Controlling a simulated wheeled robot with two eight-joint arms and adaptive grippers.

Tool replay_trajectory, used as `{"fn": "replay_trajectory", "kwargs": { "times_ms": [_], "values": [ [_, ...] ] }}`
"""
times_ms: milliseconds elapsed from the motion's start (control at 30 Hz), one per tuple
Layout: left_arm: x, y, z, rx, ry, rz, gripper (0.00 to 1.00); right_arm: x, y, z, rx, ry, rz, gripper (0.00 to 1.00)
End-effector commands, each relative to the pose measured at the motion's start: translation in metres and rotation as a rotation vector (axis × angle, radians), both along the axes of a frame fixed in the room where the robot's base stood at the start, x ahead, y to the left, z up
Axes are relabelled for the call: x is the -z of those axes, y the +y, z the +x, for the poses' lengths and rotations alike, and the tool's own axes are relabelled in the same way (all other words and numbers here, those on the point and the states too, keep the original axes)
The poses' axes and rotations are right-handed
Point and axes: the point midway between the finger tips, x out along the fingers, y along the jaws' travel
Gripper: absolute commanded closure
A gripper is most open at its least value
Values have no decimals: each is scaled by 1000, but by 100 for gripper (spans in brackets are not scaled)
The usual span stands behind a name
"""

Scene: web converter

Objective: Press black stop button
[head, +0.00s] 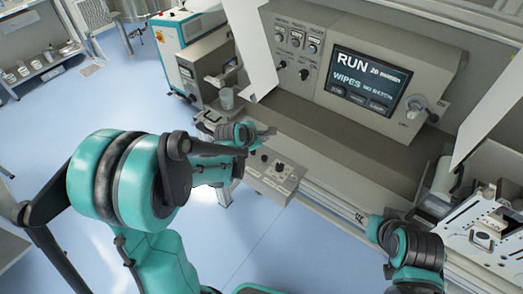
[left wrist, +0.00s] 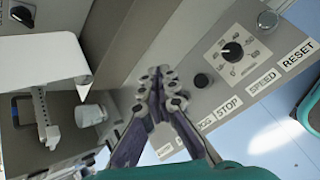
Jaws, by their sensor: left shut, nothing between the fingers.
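The black stop button (left wrist: 201,80) is a small round black cap on a grey control panel (left wrist: 222,82), beside the STOP label (left wrist: 228,107) in the left wrist view. My left gripper (left wrist: 160,78) is shut and empty, with its fingertips left of the button in that view. How far the tips stand above the panel is hard to tell. In the head view the left gripper (head: 268,132) is at the upper edge of the small control box (head: 272,176). My right arm shows at the lower right, without clear fingers.
A black speed dial (left wrist: 232,52) and a pale reset button (left wrist: 267,20) share the panel. The main console screen (head: 368,80) reads RUN. A clear cup (left wrist: 90,115) stands left of the gripper. Blue floor lies free in front of the box.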

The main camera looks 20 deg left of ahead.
Motion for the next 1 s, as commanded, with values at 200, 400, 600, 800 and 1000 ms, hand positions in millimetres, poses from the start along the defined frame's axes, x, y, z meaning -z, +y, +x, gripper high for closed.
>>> {"fn": "replay_trajectory", "kwargs": {
  "times_ms": [200,400,600,800,1000],
  "values": [
    [0,0,0,1,0,1,100,1,0,0,0,0,0,60],
    [6,0,0,2,-1,2,100,5,0,0,0,0,0,60],
    [26,0,0,2,-1,2,100,21,0,0,0,0,0,60],
    [55,0,0,2,-2,3,100,44,0,0,0,0,0,60],
    [81,0,0,3,-1,3,100,66,0,0,0,0,0,60]
  ]
}}
